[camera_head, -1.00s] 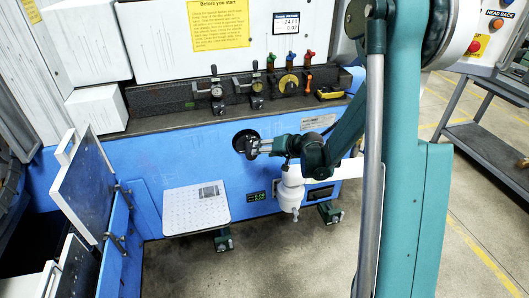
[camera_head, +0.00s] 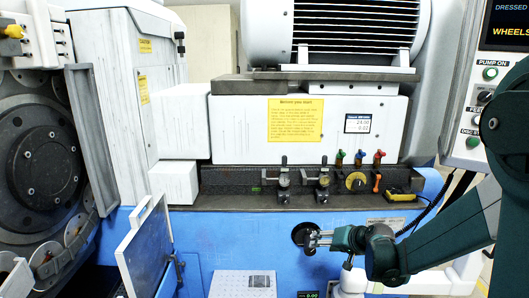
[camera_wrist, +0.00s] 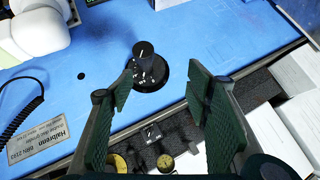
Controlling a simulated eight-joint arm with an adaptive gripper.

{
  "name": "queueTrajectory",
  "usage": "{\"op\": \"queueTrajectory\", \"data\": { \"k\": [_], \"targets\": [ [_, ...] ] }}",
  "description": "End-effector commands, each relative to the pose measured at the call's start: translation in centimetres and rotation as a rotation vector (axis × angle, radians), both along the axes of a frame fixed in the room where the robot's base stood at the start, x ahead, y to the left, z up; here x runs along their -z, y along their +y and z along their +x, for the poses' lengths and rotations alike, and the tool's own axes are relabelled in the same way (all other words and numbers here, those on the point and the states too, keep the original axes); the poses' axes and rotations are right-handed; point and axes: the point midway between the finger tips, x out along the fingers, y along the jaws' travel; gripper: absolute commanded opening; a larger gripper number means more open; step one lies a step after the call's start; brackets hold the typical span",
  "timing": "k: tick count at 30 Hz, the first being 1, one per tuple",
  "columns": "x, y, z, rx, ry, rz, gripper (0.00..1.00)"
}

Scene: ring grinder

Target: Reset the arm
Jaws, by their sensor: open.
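My gripper (camera_head: 318,238) is in front of the blue machine front (camera_head: 225,222), close to a round black dial (camera_head: 304,235). In the wrist view my gripper (camera_wrist: 165,90) has its two green-padded fingers wide apart with nothing between them. The black dial (camera_wrist: 150,68) with its raised knob shows beyond the fingertips, apart from them. My green arm reaches in from the right in the head view.
A hinged panel (camera_head: 150,252) stands open at left. A perforated white plate (camera_head: 228,284) is below. A control panel (camera_head: 478,120) is at right.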

Motion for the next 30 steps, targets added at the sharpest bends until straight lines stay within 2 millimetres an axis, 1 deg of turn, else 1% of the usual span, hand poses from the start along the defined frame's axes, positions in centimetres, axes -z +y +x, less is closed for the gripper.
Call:
{"op": "queueTrajectory", "data": {
  "k": [1,3,15,30],
  "targets": [
    [-0.8,0.3,-0.7,-0.002,0.003,-0.008,0.49],
    [-1.7,0.5,-1.6,-0.005,0.009,-0.02,0.49],
    [-6.3,1.7,-6.9,-0.014,0.036,-0.09,0.49],
    [-10.8,2.8,-14.3,-0.023,0.065,-0.178,0.49]
  ]
}}
